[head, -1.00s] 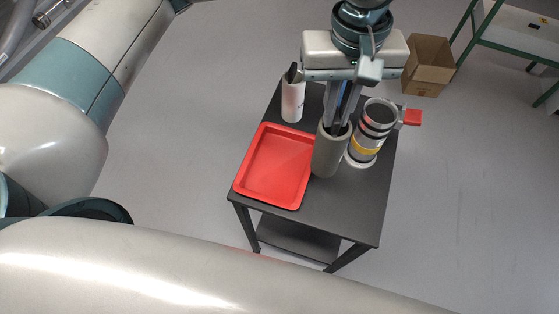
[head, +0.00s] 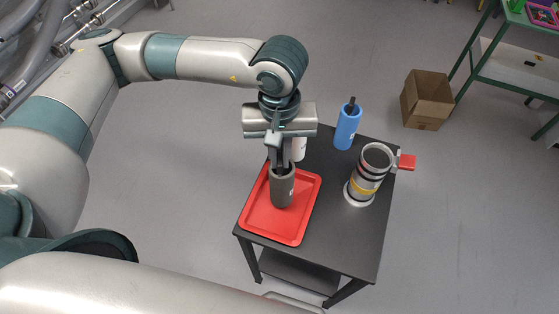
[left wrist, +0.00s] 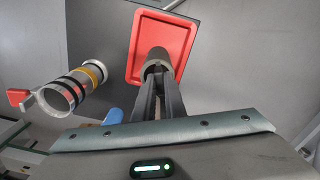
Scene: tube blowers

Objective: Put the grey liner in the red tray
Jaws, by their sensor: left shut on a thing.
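The grey liner (head: 282,189) is an open-topped tube. In the head view it appears upright over the red tray (head: 294,231), which lies on the dark table. My left gripper (head: 279,168) is shut on the liner's upper wall, with the fingers reaching down to its rim. In the left wrist view the fingers (left wrist: 158,82) meet the liner (left wrist: 156,62), with the tray (left wrist: 188,32) behind it. I cannot tell whether the liner's base touches the tray. My right gripper is not in view.
A silver cylinder (head: 368,178) with black and yellow bands and a red handle (head: 407,162) stands right of the tray. A blue bottle (head: 346,128) and a partly hidden white bottle (head: 299,149) stand at the table's back. A cardboard box (head: 427,100) is on the floor.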

